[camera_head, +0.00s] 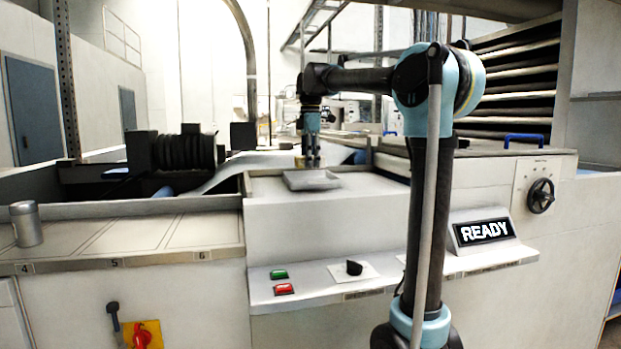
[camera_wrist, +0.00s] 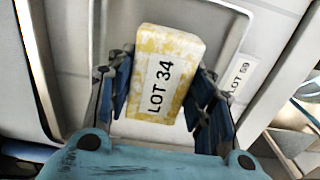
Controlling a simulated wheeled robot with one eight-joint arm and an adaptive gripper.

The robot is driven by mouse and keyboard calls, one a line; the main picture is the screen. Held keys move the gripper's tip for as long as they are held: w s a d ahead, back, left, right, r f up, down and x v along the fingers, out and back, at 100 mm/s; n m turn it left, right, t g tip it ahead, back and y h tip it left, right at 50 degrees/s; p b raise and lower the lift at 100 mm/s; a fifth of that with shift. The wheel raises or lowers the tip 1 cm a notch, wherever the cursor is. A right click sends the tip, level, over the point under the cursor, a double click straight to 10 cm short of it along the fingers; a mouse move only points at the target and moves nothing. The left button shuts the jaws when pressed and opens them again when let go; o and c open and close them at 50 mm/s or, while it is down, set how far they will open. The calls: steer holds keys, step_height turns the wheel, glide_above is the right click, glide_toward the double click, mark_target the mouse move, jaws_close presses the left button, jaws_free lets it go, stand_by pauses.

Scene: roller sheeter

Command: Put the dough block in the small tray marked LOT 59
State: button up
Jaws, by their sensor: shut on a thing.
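A pale yellow, mottled dough block (camera_wrist: 182,48) with a white label reading LOT 34 is between the blue fingers of my gripper (camera_wrist: 163,103), which is shut on it. Behind it in the wrist view is a small pale tray (camera_wrist: 236,40) with a LOT 59 label on its right side. The block lies within the tray's outline there; whether it touches the tray floor I cannot tell. In the head view my gripper (camera_head: 310,163) points down over the small grey tray (camera_head: 312,182). The block is mostly hidden there.
The tray stands on a light raised machine top (camera_head: 375,192). Left of it is a lower shelf with numbered places (camera_head: 120,238) and a metal canister (camera_head: 26,224). A panel in front carries green and red buttons, a black knob and a READY display (camera_head: 483,231).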

steer(key=shift+f, duration=2.6)
steer(key=o, duration=1.2)
steer(key=shift+f, duration=0.1)
steer(key=shift+o, duration=0.2)
step_height(320, 180, up, 12)
steer(key=shift+r, duration=0.15)
